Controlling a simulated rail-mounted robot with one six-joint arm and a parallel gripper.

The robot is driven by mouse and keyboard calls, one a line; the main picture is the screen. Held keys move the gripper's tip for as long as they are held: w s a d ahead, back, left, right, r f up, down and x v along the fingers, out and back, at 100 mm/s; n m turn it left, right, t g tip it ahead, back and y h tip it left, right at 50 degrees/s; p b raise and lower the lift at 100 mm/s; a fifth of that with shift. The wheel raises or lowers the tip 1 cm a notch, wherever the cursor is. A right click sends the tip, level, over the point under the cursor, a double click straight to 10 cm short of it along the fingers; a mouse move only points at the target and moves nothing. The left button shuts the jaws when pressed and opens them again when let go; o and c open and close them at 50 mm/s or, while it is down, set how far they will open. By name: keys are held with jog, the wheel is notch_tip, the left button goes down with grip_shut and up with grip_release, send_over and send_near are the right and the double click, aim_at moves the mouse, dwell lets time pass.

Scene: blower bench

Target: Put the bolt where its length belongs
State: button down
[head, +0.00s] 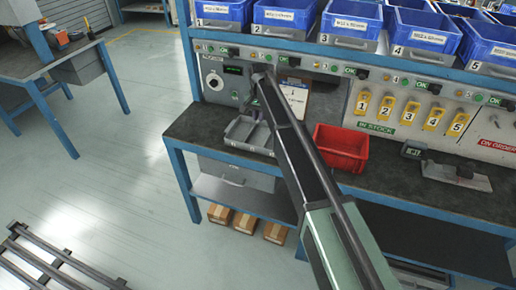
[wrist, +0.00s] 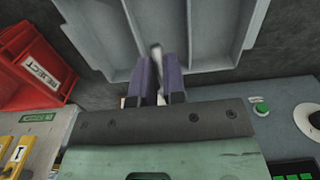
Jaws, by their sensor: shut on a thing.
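My gripper (wrist: 157,68) shows in the wrist view with its two dark purple fingers close together. It is shut on a small pale metal bolt (wrist: 156,49), whose end sticks out past the fingertips. The bolt's length cannot be judged, as the fingers hide part of it. A grey tray (wrist: 104,42) with dividing walls lies just past the fingertips, with the bolt over its near edge; I cannot tell whether they touch. In the head view the grey tray (head: 238,130) sits on the bench's left part. My arm hides much of the gripper there.
A red bin (head: 341,150), marked REJECT in the wrist view (wrist: 36,62), stands beside the tray. Numbered blue bins (head: 349,22) line the shelf above. Yellow numbered tags (head: 409,111) hang on the back panel. A grey plate (head: 440,174) lies at the bench's right.

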aim_at(258, 141)
notch_tip(258, 141, down, 10)
jog(key=b, duration=0.8)
jog(key=shift+f, duration=0.25)
jog(key=shift+r+p, duration=0.25)
jog(key=shift+p, duration=0.05)
jog(key=shift+f, duration=0.15)
jog(key=c, duration=1.2)
grip_release()
notch_tip(258, 141, up, 13)
jog(key=p, duration=1.2)
jog(key=shift+w+f, duration=0.15)
jog(key=shift+f, duration=0.15)
